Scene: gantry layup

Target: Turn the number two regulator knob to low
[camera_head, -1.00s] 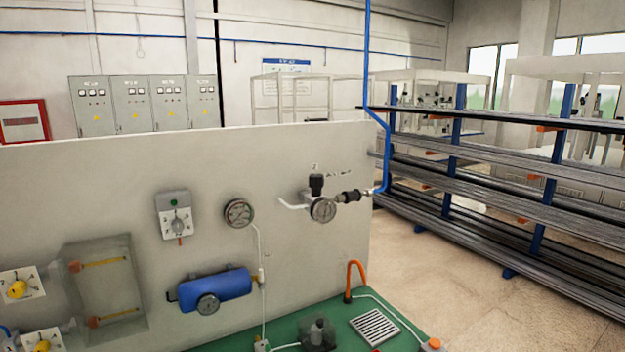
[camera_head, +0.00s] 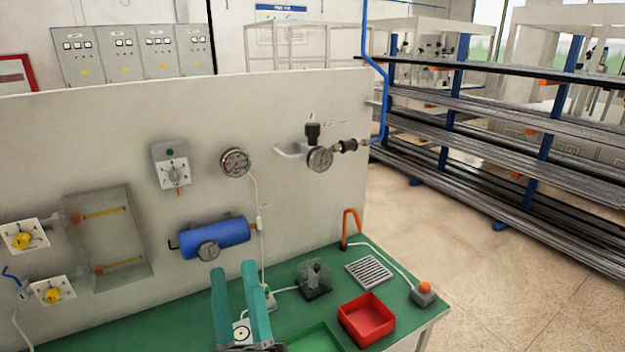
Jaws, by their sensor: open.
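A regulator with a black knob (camera_head: 312,132) and a round gauge (camera_head: 319,159) is mounted at the right of the upright white panel. A small label sits above it, too small to read surely. Two yellow knobs on white dial plates, an upper one (camera_head: 23,241) and a lower one (camera_head: 52,295), are at the panel's left. I cannot tell from their markings which knob is number two. My gripper (camera_head: 234,270) has teal fingers, open and empty, low in the view over the green bench, apart from all these knobs.
A grey box with a dial (camera_head: 173,172), a round gauge (camera_head: 235,163) and a blue cylinder (camera_head: 215,238) are on the panel. On the green bench (camera_head: 290,322) are a red tray (camera_head: 367,320), a grate (camera_head: 369,271) and an orange button (camera_head: 424,288). Racks of bars stand at right.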

